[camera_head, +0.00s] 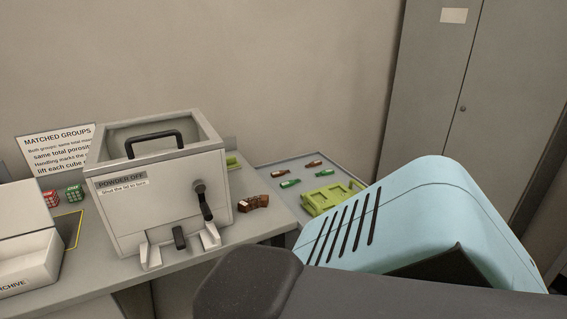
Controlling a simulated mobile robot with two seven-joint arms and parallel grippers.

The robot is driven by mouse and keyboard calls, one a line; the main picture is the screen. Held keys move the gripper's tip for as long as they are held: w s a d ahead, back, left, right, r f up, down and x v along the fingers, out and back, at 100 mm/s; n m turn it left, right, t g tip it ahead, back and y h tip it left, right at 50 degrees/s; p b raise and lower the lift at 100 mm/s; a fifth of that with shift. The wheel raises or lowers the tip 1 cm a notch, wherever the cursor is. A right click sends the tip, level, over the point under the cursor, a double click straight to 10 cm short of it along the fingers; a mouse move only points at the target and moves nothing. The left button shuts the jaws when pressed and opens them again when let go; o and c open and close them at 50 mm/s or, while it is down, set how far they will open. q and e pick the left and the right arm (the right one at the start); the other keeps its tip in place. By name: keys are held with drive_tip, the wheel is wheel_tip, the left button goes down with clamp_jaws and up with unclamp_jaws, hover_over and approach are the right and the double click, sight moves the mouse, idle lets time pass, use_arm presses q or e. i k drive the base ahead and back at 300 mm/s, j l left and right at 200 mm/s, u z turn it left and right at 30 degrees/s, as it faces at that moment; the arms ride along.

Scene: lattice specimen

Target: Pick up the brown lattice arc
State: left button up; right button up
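The brown lattice arc (254,202) lies on the grey bench, close to the right side of a white box-shaped machine (120,222). It looks like a short, slightly curved row of dark brown blocks. Its top and front sides show, and nothing covers it. Neither of my grippers is in view. A dark grey part, likely one of my arm links, fills the bottom middle and right of the view, well below the arc.
The machine has a black top handle (153,138) and front lever (203,198). A white archive box (30,268) and red and green cubes stand left. A grey tray (277,167) holds small bottle shapes and a green crate (327,199). A large light-blue vented body blocks the right.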

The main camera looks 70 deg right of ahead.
sight(243, 207)
drive_tip(key=z, duration=1.95)
drive_tip(key=i+l+u, duration=0.15)
drive_tip(key=l, duration=0.3)
drive_tip(key=i+l+u, duration=0.1)
drive_tip(key=i+l, duration=0.15)
drive_tip(key=l, duration=0.25)
drive_tip(key=i+l+u, duration=0.15)
drive_tip(key=l, duration=0.3)
drive_tip(key=i+l+u, duration=0.1)
drive_tip(key=l, duration=0.4)
drive_tip(key=i+l+u, duration=0.15)
drive_tip(key=l, duration=0.4)
drive_tip(key=i+l+u, duration=0.1)
drive_tip(key=l, duration=0.4)
